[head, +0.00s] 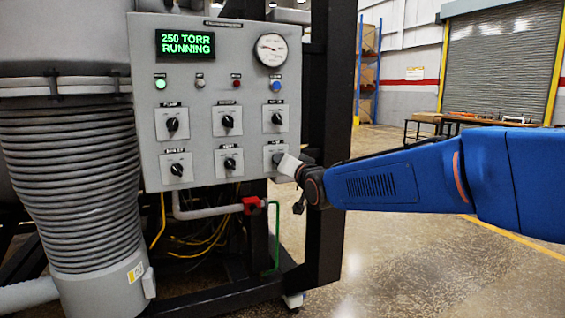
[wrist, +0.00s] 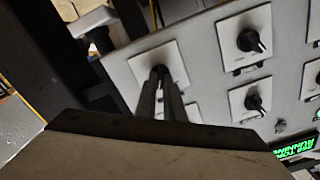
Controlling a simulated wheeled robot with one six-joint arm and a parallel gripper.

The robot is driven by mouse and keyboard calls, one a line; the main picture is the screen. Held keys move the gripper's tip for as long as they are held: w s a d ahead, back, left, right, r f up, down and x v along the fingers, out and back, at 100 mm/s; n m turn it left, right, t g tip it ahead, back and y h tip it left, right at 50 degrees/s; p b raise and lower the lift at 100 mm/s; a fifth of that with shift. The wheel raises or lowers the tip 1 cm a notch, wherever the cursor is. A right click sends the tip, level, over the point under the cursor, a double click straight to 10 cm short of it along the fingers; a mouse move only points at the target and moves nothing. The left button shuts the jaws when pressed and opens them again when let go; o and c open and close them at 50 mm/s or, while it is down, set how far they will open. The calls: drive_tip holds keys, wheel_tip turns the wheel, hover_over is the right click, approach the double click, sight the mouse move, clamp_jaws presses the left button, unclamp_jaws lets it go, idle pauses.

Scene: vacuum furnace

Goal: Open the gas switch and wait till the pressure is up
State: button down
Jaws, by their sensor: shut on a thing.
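The gas switch (head: 270,153) is the lower right switch on the grey control panel (head: 205,100). My gripper covers much of its plate and knob in the head view. My gripper (head: 283,163) reaches in from the right at that switch. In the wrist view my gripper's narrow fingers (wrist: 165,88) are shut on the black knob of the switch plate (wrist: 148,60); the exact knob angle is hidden. The green display (head: 185,44) reads "250 TORR RUNNING". The round pressure gauge (head: 271,50) has a white face; its exact reading is too small to tell.
Several other black knobs sit close by, such as the lower middle one (head: 230,163). A red-handled valve (head: 251,205) on a pipe is below the panel. A dark frame post (head: 330,100) stands right of the panel. The floor (head: 420,255) at right is clear.

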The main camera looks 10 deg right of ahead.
idle(0.3)
drive_tip(key=c, duration=1.9)
unclamp_jaws()
drive_tip(key=shift+o, duration=0.2)
drive_tip(key=shift+s, duration=0.15)
drive_tip(key=v, duration=1.7)
drive_tip(key=shift+s, duration=0.1)
drive_tip(key=s+d+f+n+g+h, duration=0.1)
drive_tip(key=s+d+f+g, duration=0.3)
drive_tip(key=s+f, duration=0.4)
drive_tip(key=s+d+f+n+g+h, duration=0.1)
drive_tip(key=s+d+f+g, duration=0.3)
drive_tip(key=s+f, duration=0.5)
drive_tip(key=s+d+f+n+g+h, duration=0.1)
drive_tip(key=s+d+f+g+h, duration=0.2)
drive_tip(key=s+f, duration=0.6)
drive_tip(key=shift+s+d+f+g, duration=0.25)
drive_tip(key=shift+s+d+g, duration=0.15)
drive_tip(key=shift+d+g, duration=0.6)
drive_tip(key=shift+d, duration=0.2)
